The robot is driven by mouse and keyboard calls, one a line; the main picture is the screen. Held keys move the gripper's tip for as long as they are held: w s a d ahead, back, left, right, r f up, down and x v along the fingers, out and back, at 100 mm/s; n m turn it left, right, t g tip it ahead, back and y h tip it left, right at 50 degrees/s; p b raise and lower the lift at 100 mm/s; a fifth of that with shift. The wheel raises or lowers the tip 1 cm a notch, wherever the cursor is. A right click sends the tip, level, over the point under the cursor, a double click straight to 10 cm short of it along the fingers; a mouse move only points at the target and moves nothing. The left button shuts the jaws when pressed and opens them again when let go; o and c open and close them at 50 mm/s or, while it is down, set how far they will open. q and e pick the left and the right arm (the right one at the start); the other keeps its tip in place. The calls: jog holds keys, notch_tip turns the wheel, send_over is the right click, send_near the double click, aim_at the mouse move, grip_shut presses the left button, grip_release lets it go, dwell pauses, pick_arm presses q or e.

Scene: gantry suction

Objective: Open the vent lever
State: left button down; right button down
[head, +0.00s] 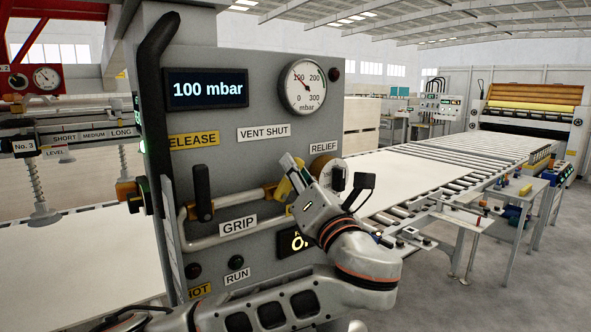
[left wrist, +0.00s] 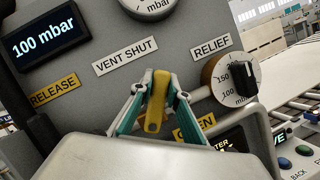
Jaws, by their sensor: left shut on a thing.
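The vent lever is a yellow handle (left wrist: 155,104) on the grey control panel, below the VENT SHUT label (left wrist: 126,55). In the left wrist view it stands nearly upright between the fingers. In the head view its yellow part (head: 283,187) is partly hidden by my gripper. My left gripper (head: 294,174) is shut on the lever, with a teal-edged finger on each side in the left wrist view. A yellow label ending in EN (left wrist: 193,134) lies below right of the lever, partly covered. My right gripper is not in view.
A round RELIEF dial (left wrist: 232,80) with a black knob sits close right of the lever. A gauge (head: 304,87) and a 100 mbar display (head: 206,88) are above. A roller conveyor (head: 440,170) extends behind right.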

pick_arm(q)
jog(key=c, duration=1.9)
grip_release()
jog(key=shift+a, duration=0.15)
notch_tip(320, 180, up, 10)
jog(key=shift+f, duration=0.1)
